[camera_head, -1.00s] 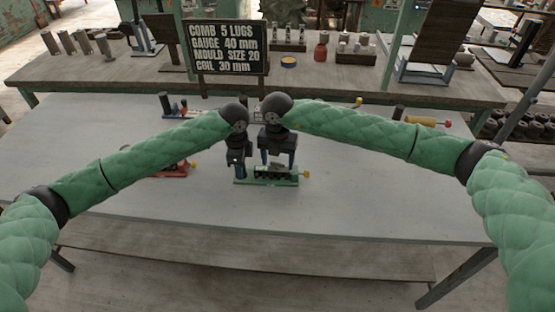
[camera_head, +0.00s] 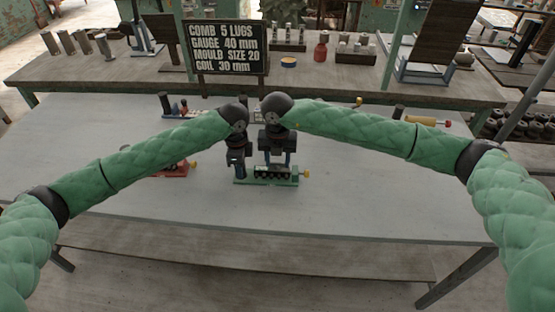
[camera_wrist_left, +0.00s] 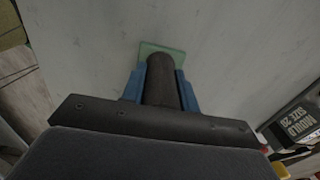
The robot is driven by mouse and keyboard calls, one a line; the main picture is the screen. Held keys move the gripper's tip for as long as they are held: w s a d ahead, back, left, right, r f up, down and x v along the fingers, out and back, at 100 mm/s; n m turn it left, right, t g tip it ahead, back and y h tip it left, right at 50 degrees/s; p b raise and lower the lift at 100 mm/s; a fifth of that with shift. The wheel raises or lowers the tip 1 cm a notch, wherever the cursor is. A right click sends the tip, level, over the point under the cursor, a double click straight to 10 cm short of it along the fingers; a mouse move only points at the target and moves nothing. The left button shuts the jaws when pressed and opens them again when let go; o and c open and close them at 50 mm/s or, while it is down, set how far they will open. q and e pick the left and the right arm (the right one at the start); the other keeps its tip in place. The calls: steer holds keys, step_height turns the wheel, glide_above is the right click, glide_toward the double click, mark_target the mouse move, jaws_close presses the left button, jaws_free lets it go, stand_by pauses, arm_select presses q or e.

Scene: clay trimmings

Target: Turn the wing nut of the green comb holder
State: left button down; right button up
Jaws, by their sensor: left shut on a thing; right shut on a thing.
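The green comb holder (camera_head: 241,182) lies on the grey table, with a black row of several lugs (camera_head: 272,173) along it and a yellow knob (camera_head: 306,173) at its right end; I cannot tell for certain which part is the wing nut. My left gripper (camera_head: 238,173) is shut on the dark upright post at the holder's left end. In the left wrist view the post (camera_wrist_left: 162,82) stands between the blue fingers, above a green base. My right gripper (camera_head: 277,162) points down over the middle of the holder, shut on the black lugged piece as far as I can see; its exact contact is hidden.
A red holder (camera_head: 172,171) sits to the left, partly behind my left arm. Other holders stand at the table's back. A sign (camera_head: 226,47) stands at the back bench. The front of the table is clear.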

steer(key=n, duration=0.3)
steer(key=shift+n, duration=2.1)
steer(key=o, duration=1)
steer(key=shift+r, duration=0.1)
step_height(320, 180, up, 12)
steer(key=shift+f, duration=0.1)
